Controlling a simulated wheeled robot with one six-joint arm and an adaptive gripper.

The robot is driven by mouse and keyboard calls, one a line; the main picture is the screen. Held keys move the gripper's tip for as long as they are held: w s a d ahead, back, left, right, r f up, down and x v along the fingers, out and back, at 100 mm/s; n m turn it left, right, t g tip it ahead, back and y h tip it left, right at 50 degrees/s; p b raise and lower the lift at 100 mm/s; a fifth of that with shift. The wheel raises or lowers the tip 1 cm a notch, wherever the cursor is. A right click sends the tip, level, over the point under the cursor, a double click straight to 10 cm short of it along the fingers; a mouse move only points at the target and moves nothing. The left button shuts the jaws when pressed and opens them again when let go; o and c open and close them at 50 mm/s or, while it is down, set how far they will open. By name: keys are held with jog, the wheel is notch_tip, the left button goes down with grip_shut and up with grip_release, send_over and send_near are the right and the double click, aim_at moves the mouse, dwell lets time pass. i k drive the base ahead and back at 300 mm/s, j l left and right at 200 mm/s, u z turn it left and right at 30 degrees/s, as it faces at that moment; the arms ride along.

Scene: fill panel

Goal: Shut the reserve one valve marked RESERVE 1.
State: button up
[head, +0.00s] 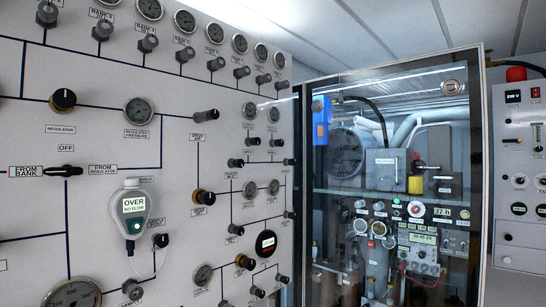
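The grey fill panel (95,222) takes up the left half of the head view, with black pipe lines, gauges, knobs and small labels. More knobs, such as this one (206,115), sit in columns on the panel's right part. I cannot read RESERVE 1 on any label here; most are too small, so I cannot tell which knob is the reserve one valve. My gripper is not in view.
A handheld meter (133,212) reading OVER, NO FLOW hangs on the panel with a looped cable. A selector lever (66,171) points to FROM BANK. A glass-fronted cabinet (395,190) of machinery stands right of the panel, and a control box (520,170) is at far right.

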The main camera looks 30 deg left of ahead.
aim_at(257, 141)
jog(key=i+l+u, duration=0.1)
jog(key=i+u, duration=0.3)
jog(key=i+l+u, duration=0.35)
jog(key=i, duration=0.15)
jog(key=i+l+u, duration=0.8)
